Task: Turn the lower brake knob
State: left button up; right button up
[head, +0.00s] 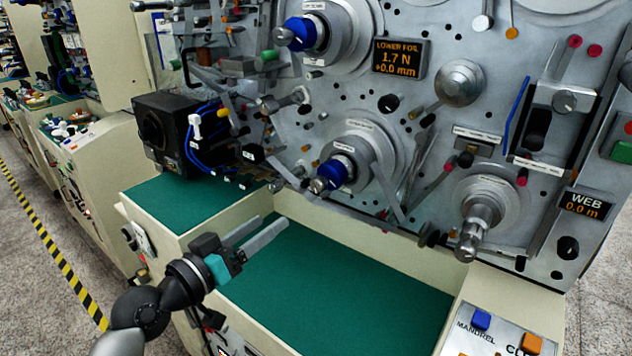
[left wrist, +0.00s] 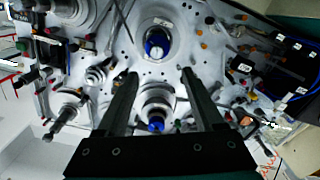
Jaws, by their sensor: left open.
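The lower blue knob (head: 334,173) sits at the front of the lower grey spindle hub on the upright metal panel. It also shows in the left wrist view (left wrist: 157,42), where the picture is upside down, just past the fingertips. My left gripper (head: 264,231) is open and empty above the green mat, below and left of this knob and apart from it. In the left wrist view its two dark fingers (left wrist: 161,73) stand wide apart with nothing between them. The right gripper is not in the head view.
An upper blue knob (head: 300,34) sits above on its own hub. A black box (head: 168,132) with blue cables stands left of the panel. A bare spindle (head: 473,222) juts out at lower right. The green mat (head: 330,285) is clear.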

aim_at(315, 187)
pick_arm(q)
jog(key=x, duration=1)
jog(key=r+p+x, duration=0.1)
jog(key=x, duration=0.4)
jog(key=shift+d, duration=0.25)
grip_shut()
